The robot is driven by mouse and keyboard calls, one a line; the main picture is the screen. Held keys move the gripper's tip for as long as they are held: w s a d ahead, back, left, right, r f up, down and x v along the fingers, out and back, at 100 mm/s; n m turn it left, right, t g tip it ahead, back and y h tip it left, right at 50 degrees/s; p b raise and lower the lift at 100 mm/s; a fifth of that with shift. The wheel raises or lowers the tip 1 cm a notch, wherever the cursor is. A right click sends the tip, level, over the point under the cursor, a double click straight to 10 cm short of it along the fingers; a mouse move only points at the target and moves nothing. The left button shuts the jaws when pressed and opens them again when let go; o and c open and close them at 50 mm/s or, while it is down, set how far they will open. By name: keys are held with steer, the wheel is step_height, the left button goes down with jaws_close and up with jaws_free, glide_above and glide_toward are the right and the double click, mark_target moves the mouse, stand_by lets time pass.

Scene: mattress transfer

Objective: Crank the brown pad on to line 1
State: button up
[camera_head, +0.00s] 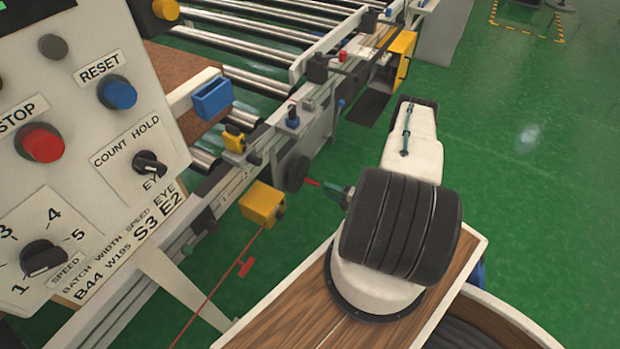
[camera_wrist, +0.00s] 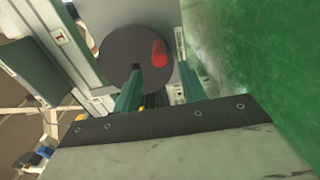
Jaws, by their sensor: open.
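The crank is a dark disc (camera_head: 297,173) on the side of the conveyor, with a red handle (camera_head: 313,182) sticking out towards my gripper. The disc (camera_wrist: 125,60) and handle (camera_wrist: 159,52) also show in the wrist view. My gripper (camera_head: 331,189), with teal fingers, is open at the outer end of the handle. In the wrist view the handle appears between the fingers (camera_wrist: 160,62); whether they touch it I cannot tell. A brown pad (camera_head: 180,72) lies on the rollers, partly hidden by the control panel. No line 1 marking is readable.
The control panel (camera_head: 95,125) with buttons and knobs fills the left. A yellow box (camera_head: 262,204) with a red cord (camera_head: 218,287) is below the crank. A blue box (camera_head: 212,98) stands by the pad. Green floor (camera_head: 500,150) is free at the right.

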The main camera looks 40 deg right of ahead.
mark_target(319, 185)
steer(key=n, duration=0.9)
steer(key=shift+w, duration=0.2)
steer(key=n, duration=0.8)
steer(key=x, duration=0.7)
steer(key=shift+w, duration=0.45)
jaws_close()
